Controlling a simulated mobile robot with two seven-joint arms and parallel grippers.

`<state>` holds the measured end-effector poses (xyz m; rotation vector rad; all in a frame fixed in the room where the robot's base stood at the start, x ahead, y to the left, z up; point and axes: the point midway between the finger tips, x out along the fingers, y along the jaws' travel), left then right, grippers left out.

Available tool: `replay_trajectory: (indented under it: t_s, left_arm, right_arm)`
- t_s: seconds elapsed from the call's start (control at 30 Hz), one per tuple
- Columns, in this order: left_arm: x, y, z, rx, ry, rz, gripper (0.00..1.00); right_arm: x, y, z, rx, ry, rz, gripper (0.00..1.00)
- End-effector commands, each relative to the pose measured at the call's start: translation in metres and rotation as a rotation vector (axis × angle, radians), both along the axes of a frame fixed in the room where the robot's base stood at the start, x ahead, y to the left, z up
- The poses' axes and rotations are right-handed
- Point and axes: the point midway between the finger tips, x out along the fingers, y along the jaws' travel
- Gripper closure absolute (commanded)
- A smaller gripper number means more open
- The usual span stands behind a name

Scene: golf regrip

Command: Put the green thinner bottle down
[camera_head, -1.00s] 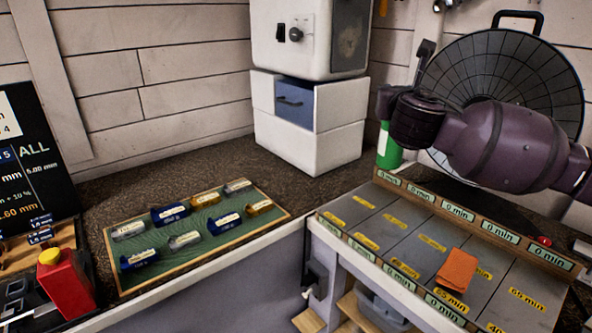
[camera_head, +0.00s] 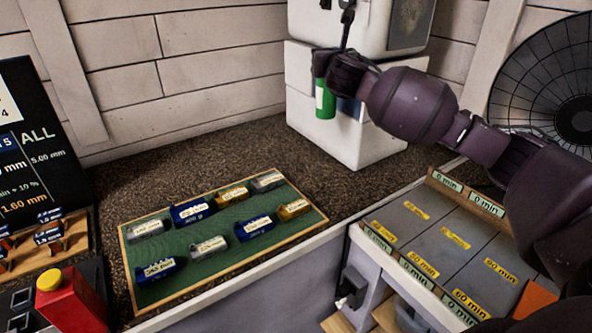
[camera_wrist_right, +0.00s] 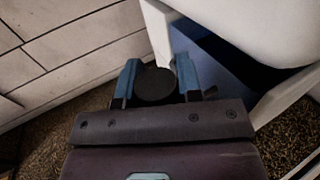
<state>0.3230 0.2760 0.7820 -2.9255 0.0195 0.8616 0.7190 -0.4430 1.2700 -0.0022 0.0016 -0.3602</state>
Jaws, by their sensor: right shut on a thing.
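The green thinner bottle (camera_head: 325,100) has a white label and hangs upright below my right gripper (camera_head: 336,66), in front of the white cabinet in the head view. In the right wrist view the gripper (camera_wrist_right: 158,84) is shut on the bottle, whose round dark top (camera_wrist_right: 155,86) shows between the two blue fingers. The bottle appears to be held above the dark speckled counter (camera_head: 235,150). My left gripper is in no view.
A green board (camera_head: 228,240) with several labelled blocks lies on the counter. A red bottle with a yellow cap (camera_head: 70,300) stands at the front left. The white cabinet (camera_head: 360,145) is close behind the held bottle. Bare counter lies between board and cabinet. Grey timed panels (camera_head: 440,250) are at the right.

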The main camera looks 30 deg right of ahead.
Motion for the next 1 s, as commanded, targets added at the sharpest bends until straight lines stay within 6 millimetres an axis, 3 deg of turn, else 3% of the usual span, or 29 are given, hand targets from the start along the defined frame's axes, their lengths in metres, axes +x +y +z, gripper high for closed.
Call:
replay_trajectory:
  t_s: [0.17,0.8,1.0]
  left_arm:
    - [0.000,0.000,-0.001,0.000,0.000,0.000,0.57]
    - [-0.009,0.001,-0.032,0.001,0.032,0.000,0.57]
    - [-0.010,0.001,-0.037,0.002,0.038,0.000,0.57]
  right_arm:
    - [0.004,0.004,-0.003,0.001,0.001,0.042,1.00]
    - [0.004,0.005,-0.135,0.003,0.004,0.044,1.00]
    - [0.004,0.005,-0.154,0.001,0.002,0.045,1.00]
